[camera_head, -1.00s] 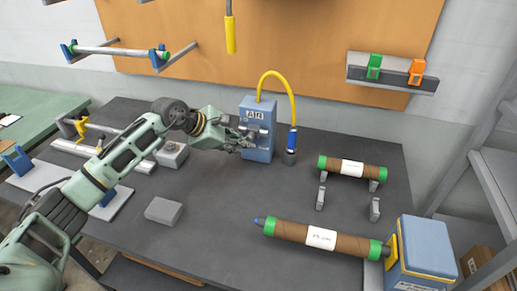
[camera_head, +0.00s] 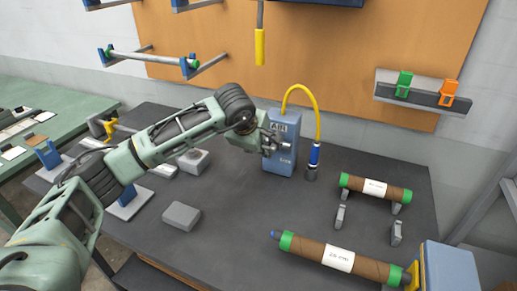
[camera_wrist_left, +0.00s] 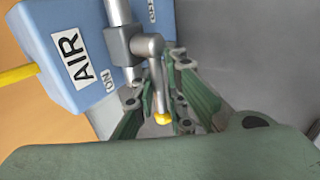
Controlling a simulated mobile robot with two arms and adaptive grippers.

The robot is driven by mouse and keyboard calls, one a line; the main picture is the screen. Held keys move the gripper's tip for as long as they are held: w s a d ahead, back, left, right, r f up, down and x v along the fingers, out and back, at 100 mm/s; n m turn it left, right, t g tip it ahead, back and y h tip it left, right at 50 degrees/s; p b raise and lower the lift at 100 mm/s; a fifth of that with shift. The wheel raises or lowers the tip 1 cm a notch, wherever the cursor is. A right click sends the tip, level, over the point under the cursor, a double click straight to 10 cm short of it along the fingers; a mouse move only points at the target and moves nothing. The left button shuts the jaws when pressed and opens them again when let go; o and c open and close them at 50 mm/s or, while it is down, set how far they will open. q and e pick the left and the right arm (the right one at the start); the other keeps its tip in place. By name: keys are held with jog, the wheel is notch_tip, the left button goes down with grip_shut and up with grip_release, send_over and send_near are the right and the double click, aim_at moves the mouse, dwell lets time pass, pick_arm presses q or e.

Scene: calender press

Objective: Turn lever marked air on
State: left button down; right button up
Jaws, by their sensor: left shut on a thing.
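The blue air box (camera_head: 283,160) stands at the back of the dark table. Its AIR label (camera_wrist_left: 67,57) and ON label (camera_wrist_left: 109,81) show in the left wrist view; a second label at the top edge is partly cut off. The lever (camera_wrist_left: 153,75) is a grey metal handle with a yellow tip on a pipe at the box's face. My left gripper (camera_head: 277,143) is at the front of the box. In the left wrist view its green fingers (camera_wrist_left: 172,105) are on both sides of the lever, shut on it. My right gripper is out of view.
A yellow hose (camera_head: 303,90) arcs from the box top to a blue fitting (camera_head: 314,158) beside it. Brown rolls with green ends (camera_head: 375,188) lie at right. A grey block (camera_head: 181,216) sits on the table in front. A yellow-handled hanging cable (camera_head: 260,46) is above.

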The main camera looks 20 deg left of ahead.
pick_arm(q)
jog(key=shift+w+r, duration=0.25)
jog(key=shift+r, duration=0.2)
jog(key=c, duration=1.9)
grip_release()
jog(key=shift+o, duration=0.4)
jog(key=shift+s+f, duration=0.1)
jog(key=shift+f, duration=0.15)
jog(key=v, duration=1.2)
